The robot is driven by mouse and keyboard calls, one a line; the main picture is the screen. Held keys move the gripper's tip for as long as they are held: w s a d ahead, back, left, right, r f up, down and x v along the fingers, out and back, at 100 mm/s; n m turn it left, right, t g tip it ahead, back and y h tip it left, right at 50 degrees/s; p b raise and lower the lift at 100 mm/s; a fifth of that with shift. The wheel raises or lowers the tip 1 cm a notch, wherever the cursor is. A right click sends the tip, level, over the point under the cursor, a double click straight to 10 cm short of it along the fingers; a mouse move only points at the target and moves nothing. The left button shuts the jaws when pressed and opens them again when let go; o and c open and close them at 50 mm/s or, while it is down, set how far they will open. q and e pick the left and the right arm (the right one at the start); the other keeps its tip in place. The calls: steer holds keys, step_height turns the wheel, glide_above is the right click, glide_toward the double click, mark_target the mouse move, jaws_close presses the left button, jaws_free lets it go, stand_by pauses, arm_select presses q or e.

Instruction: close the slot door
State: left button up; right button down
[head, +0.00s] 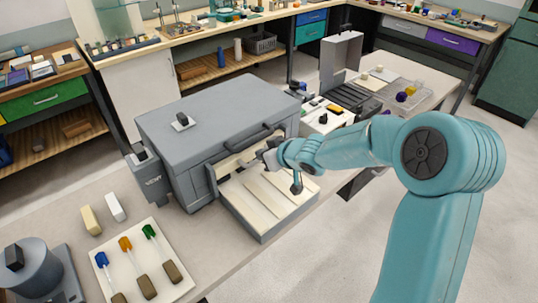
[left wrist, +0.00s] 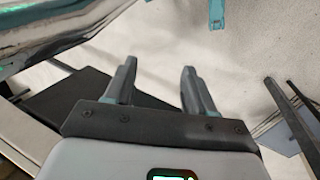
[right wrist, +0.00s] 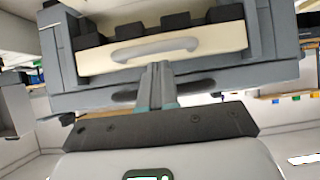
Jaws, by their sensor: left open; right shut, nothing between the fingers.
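The grey box-shaped oven (head: 205,125) stands on the bench with its front slot open. A grey-rimmed, cream-faced panel (head: 265,200), which looks like the slot door, lies lowered out in front of the slot. My right gripper (head: 262,157) is over this panel, close to the slot. In the right wrist view its fingers (right wrist: 157,85) are together with nothing between them. A cream front with a pale handle (right wrist: 155,48) lies just beyond them; I cannot tell whether they touch. My left gripper (left wrist: 158,75) is open and empty above pale floor, away from the oven.
A white board (head: 145,265) with coloured-tip rods lies on the bench at the front left, beside a grey round device (head: 32,270). A small grey unit (head: 150,178) stands against the oven's left side. Trays and small items crowd the bench behind my right arm.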

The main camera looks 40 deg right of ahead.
steer(key=shift+f, duration=0.45)
steer(key=shift+w+a, duration=0.1)
step_height(320, 180, down, 5)
steer(key=b, duration=0.4)
steer(key=shift+f, duration=0.2)
steer(key=shift+r, duration=0.2)
